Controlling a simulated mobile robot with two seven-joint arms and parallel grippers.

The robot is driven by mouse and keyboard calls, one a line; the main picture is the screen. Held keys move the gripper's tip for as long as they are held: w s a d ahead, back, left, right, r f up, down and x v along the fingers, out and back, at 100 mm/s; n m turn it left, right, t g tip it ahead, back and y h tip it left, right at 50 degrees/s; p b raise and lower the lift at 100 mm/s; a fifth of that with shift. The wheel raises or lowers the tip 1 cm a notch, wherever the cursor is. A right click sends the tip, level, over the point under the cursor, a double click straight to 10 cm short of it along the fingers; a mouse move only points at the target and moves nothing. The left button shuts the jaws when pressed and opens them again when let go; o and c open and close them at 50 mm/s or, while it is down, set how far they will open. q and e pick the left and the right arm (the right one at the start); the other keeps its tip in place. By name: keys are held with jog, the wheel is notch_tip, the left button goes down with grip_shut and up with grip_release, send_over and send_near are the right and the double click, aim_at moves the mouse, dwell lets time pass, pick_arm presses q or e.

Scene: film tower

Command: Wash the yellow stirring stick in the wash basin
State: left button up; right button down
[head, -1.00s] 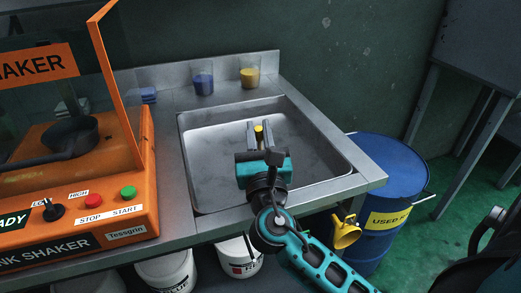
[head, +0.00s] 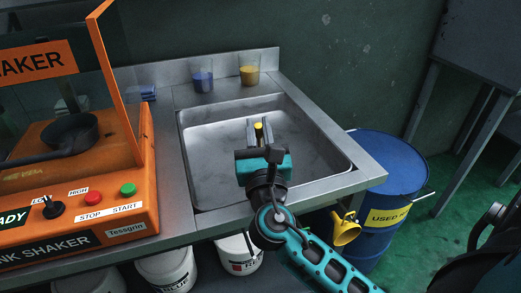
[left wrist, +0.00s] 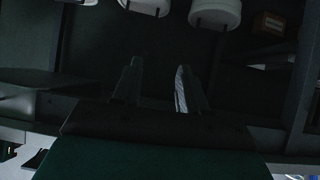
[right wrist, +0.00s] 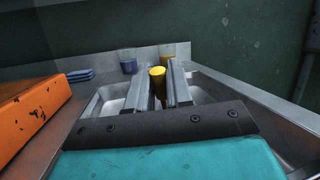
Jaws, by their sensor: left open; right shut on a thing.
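The yellow stirring stick (head: 258,126) is held between the fingers of my right gripper (head: 259,131), over the wash basin (head: 212,150). The right wrist view also shows the yellow end (right wrist: 158,78) between the two fingers, with the basin (right wrist: 108,96) around and beyond. Whether the stick touches the basin floor I cannot tell. My left gripper (left wrist: 158,88) shows in the left wrist view, open and empty, in a dark area.
An orange ink shaker (head: 90,195) stands left of the basin. Beakers with blue (head: 203,82) and yellow (head: 249,75) contents stand on the back ledge, near blue sponges (head: 148,93). A blue drum (head: 385,180) and yellow funnel (head: 345,229) are at right.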

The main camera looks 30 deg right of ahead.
pick_arm(q)
jog(key=shift+a, duration=0.1)
dwell(0.3)
pick_arm(e)
notch_tip(320, 180, up, 2)
jog(key=shift+r+p, duration=0.1)
jog(key=shift+p, duration=1)
jog(key=shift+r+p, duration=0.9)
jog(key=shift+p, duration=0.15)
notch_tip(320, 180, up, 2)
jog(key=shift+p, duration=1.05)
notch_tip(320, 180, up, 2)
jog(key=shift+p, duration=1)
notch_tip(320, 180, up, 2)
jog(key=shift+p, duration=1.05)
pick_arm(q)
notch_tip(320, 180, up, 8)
jog(key=s+a+y+p, duration=0.1)
jog(key=a, duration=0.1)
jog(key=shift+s+a+p, duration=0.3)
jog(key=shift+a+p, duration=0.1)
pick_arm(e)
jog(key=shift+r, duration=0.9)
